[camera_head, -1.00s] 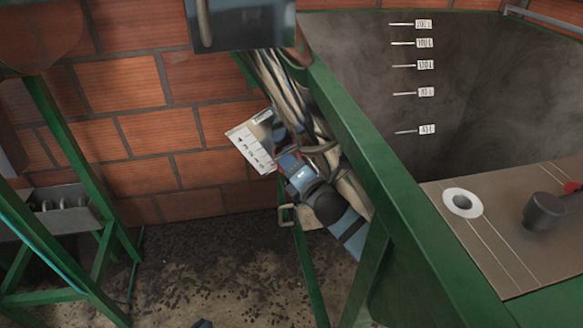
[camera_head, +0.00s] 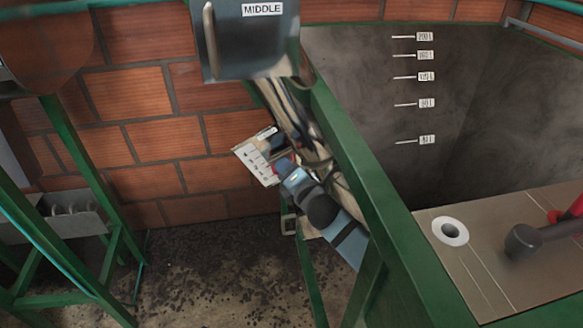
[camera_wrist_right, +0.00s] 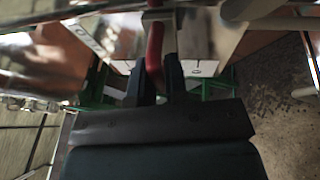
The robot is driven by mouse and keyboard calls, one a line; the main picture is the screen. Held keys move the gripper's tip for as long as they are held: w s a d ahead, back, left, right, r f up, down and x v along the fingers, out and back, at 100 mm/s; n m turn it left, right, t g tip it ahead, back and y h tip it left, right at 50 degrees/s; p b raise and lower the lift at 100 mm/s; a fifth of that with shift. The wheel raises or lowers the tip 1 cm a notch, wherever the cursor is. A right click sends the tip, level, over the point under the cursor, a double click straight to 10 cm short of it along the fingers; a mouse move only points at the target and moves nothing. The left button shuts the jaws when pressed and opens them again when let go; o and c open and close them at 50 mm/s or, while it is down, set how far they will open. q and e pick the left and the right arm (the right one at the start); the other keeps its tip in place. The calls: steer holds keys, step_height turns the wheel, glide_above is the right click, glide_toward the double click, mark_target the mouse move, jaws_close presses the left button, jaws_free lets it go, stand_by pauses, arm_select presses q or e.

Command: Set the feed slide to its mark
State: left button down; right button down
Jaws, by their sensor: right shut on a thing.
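A white scale plate (camera_head: 258,162) with dark marks sticks out at the machine's side, left of the green-framed tank, in the head view. My right gripper (camera_head: 284,166) is beside this plate, at the end of my blue and black wrist. In the right wrist view, my right gripper (camera_wrist_right: 155,80) is shut on a red handle (camera_wrist_right: 155,50), which stands between its two dark fingers. A white plate (camera_wrist_right: 203,67) shows just beyond the fingers. My wrist and the machine parts hide where the handle joins the slide, and the marks are too small to read. My left gripper is not in view.
A grey box labelled MIDDLE (camera_head: 248,38) hangs above the gripper. The tank's green edge (camera_head: 365,175) runs close along my right wrist. A green stand (camera_head: 85,190) with a metal tray (camera_head: 65,222) is at left. Dark-littered floor (camera_head: 205,270) lies open between.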

steer(key=shift+a+r, duration=0.15)
steer(key=shift+r, duration=0.1)
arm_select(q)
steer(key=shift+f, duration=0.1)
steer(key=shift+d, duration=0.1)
arm_select(e)
steer(key=c, duration=1.2)
jaws_free()
steer(key=shift+o, duration=0.2)
steer(key=shift+f, duration=0.1)
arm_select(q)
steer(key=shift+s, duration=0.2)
arm_select(e)
steer(key=shift+s+d, duration=0.15)
steer(key=shift+d, duration=0.05)
